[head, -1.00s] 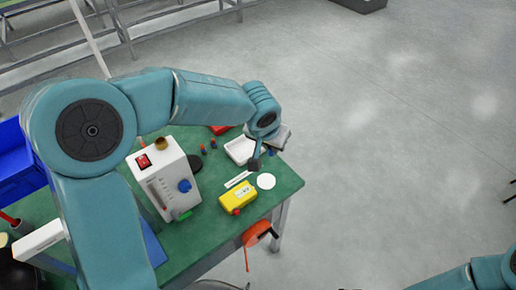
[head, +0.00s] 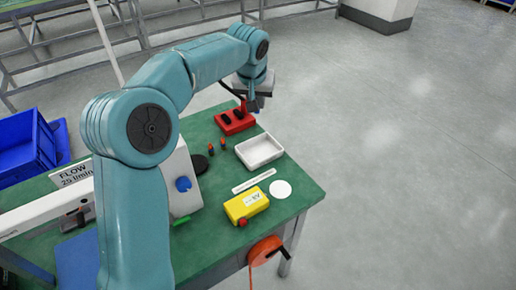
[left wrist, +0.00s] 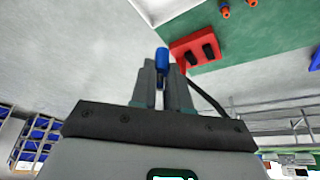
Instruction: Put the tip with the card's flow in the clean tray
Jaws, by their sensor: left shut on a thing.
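My left gripper (head: 254,103) is shut on a blue tip (left wrist: 162,54), which sticks up between the fingers in the left wrist view. The gripper hangs beside the red block, beyond the white tray. The white tray (head: 267,163) looks empty and shows in part in the left wrist view (left wrist: 165,8). The card (head: 72,175) at the left reads "FLOW 25 l/min". Two small orange-and-dark tips (head: 211,150) (head: 222,144) stand on the green table left of the tray. Any marking on the held tip is too small to read. My right gripper is out of view.
The red block (head: 237,128) with black pieces sits at the table's back edge. A yellow box (head: 245,206), a white disc (head: 280,189) and a white strip (head: 254,181) lie in front of the tray. An orange reel (head: 266,251) hangs at the front edge.

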